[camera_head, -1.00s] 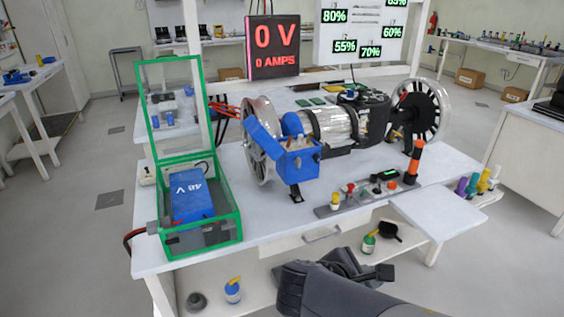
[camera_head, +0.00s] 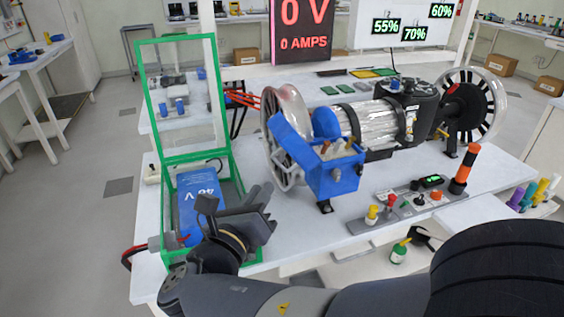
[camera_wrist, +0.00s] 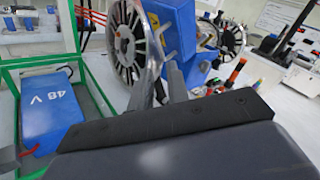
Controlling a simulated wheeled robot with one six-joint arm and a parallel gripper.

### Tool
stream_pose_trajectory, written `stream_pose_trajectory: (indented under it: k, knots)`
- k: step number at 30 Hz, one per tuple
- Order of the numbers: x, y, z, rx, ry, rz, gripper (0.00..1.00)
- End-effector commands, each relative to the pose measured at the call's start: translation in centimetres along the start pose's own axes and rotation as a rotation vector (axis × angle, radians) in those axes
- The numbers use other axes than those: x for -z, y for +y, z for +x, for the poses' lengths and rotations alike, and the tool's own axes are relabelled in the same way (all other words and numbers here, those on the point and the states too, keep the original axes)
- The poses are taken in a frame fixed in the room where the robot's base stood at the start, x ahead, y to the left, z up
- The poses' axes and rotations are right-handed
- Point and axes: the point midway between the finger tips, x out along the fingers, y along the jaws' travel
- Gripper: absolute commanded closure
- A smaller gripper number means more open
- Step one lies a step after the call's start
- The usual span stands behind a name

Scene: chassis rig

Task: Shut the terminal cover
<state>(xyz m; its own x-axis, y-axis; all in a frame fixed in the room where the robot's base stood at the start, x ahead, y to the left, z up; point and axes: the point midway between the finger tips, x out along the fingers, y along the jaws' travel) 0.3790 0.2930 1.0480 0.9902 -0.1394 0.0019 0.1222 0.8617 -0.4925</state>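The blue terminal box (camera_head: 333,178) sits on the near side of the motor. Its blue cover (camera_head: 290,136) stands open, tilted up to the left, and small terminals show in the open top. Box and cover also show in the wrist view (camera_wrist: 180,30), partly cut off by the top edge. My gripper (camera_head: 238,197) is to the left of the box, over the front of the green-framed battery case. Its fingers look spread apart with nothing between them. It is apart from the cover.
The green-framed case (camera_head: 235,215) holds a blue 48 V battery (camera_head: 203,192), and its clear lid (camera_head: 182,95) stands upright. A spoked wheel (camera_head: 287,120) is behind the cover. A control panel (camera_head: 408,203) and orange-black post (camera_head: 464,169) stand right. Bare bench lies before the box.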

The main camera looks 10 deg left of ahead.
Motion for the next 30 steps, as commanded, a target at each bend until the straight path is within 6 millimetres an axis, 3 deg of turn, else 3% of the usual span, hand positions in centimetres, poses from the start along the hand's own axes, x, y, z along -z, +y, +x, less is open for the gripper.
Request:
stream_pose_trajectory:
  k: [9, 15, 27, 30]
  knots:
    - [0.1, -0.1, 5.7, 0.005, 0.004, 0.0, 0.84]
    - [0.1, -0.1, 8.1, 0.002, 0.003, 0.0, 0.84]
    - [0.1, -0.1, 8.9, 0.001, 0.002, 0.001, 0.84]
    - [0.1, -0.1, 8.9, 0.001, 0.002, 0.001, 0.91]
